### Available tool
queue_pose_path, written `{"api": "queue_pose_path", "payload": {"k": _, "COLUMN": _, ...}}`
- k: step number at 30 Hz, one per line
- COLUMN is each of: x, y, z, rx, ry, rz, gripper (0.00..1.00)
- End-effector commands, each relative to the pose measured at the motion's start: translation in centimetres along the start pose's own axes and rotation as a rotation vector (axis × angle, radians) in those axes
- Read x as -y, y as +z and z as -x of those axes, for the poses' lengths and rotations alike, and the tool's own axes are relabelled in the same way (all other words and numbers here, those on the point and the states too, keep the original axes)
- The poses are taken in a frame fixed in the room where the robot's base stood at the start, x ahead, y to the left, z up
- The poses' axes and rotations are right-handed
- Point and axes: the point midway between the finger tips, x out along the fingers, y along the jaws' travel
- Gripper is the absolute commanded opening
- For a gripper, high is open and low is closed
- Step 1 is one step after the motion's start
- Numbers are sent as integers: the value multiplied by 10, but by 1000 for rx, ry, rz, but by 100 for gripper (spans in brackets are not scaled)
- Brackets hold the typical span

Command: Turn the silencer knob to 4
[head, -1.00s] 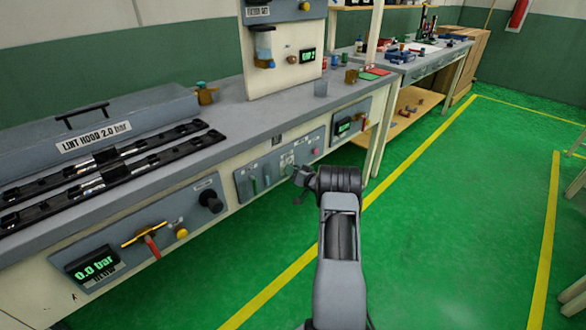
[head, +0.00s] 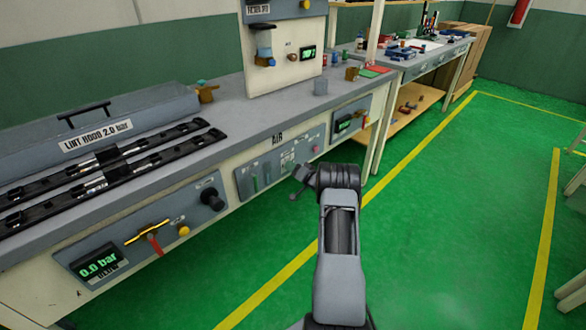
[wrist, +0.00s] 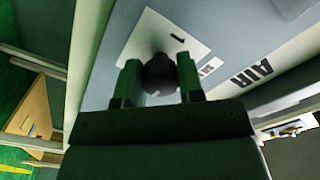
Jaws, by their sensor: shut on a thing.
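In the wrist view a dark round knob (wrist: 160,72) sits on a white plate (wrist: 143,32) on the grey AIR panel. My gripper (wrist: 159,88) is shut on the knob, one finger on each side. A digit 1 shows on the plate beside the knob; other digits and any pointer are hidden or too dark to read. A small label by the plate is only partly readable.
The grey bench top (head: 235,128) runs above the panel. Green floor (head: 440,220) is open at the right.

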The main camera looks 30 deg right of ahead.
Motion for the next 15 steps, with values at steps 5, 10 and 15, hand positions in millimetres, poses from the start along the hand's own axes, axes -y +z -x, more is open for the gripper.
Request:
{"api": "queue_pose_path", "payload": {"k": 5, "x": -1, "y": 4, "z": 0, "rx": 6, "ry": 2, "rz": -4, "gripper": 11}}
{"api": "queue_pose_path", "payload": {"k": 10, "x": -1, "y": 2, "z": 0, "rx": 4, "ry": 1, "rz": -3, "gripper": 51}}
{"api": "queue_pose_path", "payload": {"k": 15, "x": 0, "y": 1, "z": 0, "rx": 2, "ry": 1, "rz": -1, "gripper": 60}}
